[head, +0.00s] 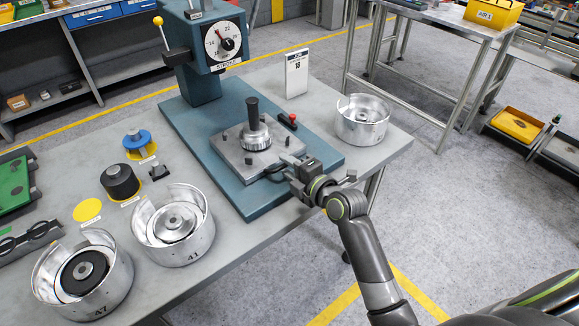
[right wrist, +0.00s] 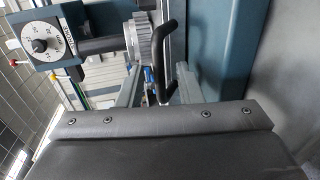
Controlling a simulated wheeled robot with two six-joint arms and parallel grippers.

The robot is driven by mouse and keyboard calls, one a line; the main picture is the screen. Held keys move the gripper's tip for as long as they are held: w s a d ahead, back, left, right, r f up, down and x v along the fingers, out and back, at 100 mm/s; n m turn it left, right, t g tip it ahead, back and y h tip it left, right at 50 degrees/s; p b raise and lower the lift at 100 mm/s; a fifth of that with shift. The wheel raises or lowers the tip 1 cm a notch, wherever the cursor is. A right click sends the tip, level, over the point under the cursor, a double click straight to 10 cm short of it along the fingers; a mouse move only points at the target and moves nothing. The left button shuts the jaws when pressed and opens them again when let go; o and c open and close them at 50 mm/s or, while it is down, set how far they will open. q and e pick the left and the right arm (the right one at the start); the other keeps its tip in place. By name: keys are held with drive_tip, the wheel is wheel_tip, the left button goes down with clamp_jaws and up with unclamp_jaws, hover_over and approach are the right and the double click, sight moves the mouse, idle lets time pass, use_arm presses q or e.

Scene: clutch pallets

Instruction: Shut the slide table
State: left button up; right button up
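The slide table is a grey metal plate (head: 236,158) on the blue press base (head: 317,157). It sits out in front of the press column, bearing a round toothed fixture with an upright black post (head: 253,112). My right gripper (head: 284,168) is at the plate's front edge, by its dark handle, which it partly hides. In the right wrist view a bent black handle (right wrist: 167,60) runs down behind a dark bolted edge; the fingertips cannot be made out, so its grip is unclear. My left gripper is not in view.
The press head with a dial (head: 225,43) stands behind the plate. A sign marked 18 (head: 297,75) stands behind.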

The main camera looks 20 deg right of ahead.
clamp_jaws()
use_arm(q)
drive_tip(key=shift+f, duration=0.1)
use_arm(e)
drive_tip(key=shift+w, duration=0.1)
